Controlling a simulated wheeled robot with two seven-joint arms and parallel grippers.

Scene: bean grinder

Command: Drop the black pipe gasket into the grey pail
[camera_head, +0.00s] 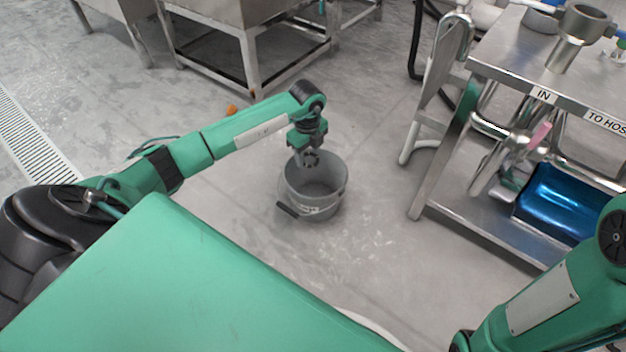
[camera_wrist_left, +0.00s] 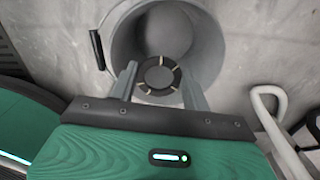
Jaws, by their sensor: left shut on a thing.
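The grey pail (camera_head: 331,207) stands on the floor in front of me, its open mouth facing up and its black-gripped handle hanging on the left side. My left gripper (camera_head: 308,160) points down over the far left part of its rim. In the left wrist view the pail (camera_wrist_left: 212,60) lies beyond the fingers. My left gripper (camera_wrist_left: 160,82) is shut on the black pipe gasket (camera_wrist_left: 158,90), a dark ring with light marks, seen against the pail's opening. In the head view the gasket (camera_head: 311,158) is small between the fingertips. My right gripper is out of view; only that arm shows.
A steel bench (camera_head: 545,75) labelled "IN" stands at the right, with a blue bin (camera_head: 565,205) on its lower shelf. Steel tables (camera_head: 240,40) stand at the back. Floor around the pail is clear.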

